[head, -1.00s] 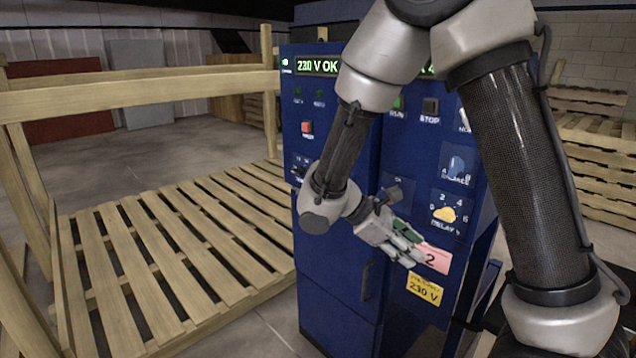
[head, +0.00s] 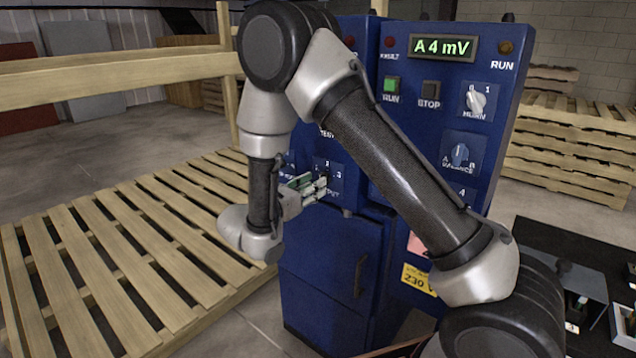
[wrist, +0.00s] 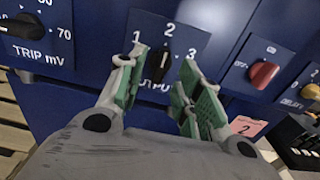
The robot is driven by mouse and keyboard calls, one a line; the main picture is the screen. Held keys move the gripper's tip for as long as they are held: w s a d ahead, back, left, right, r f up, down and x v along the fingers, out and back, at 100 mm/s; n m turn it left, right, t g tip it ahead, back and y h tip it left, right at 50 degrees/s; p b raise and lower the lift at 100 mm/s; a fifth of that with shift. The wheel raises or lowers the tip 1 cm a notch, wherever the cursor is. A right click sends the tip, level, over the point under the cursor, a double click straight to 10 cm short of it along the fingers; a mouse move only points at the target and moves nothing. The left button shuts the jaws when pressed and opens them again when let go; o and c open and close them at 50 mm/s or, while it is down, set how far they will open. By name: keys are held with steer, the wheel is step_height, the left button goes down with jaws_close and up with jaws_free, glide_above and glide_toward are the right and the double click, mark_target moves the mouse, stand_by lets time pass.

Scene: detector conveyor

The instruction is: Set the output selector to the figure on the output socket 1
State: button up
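The output selector is a black knob (wrist: 161,66) on a blue plate marked 1, 2 and 3 in the wrist view. Its pointer looks turned up towards 2. In the head view its plate (head: 334,171) is partly covered by my gripper (head: 312,188). In the wrist view my gripper (wrist: 160,85) is open, with one green-padded finger on each side of the knob; contact cannot be told. A pink label with the figure 2 (wrist: 248,126) shows at the lower right. In the head view this label (head: 415,244) is mostly behind my arm. No socket shows clearly.
A TRIP mV knob (wrist: 24,28) lies left of the selector and a red knob (wrist: 264,75) lies right. The cabinet door has a handle (head: 361,275). A yellow 230 V plate (head: 418,280) is low right. A wooden pallet (head: 110,262) stands at the left.

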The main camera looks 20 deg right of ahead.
steer(key=shift+x, duration=1.65)
jaws_close()
steer(key=n, duration=1.1)
steer(key=shift+n, duration=0.6)
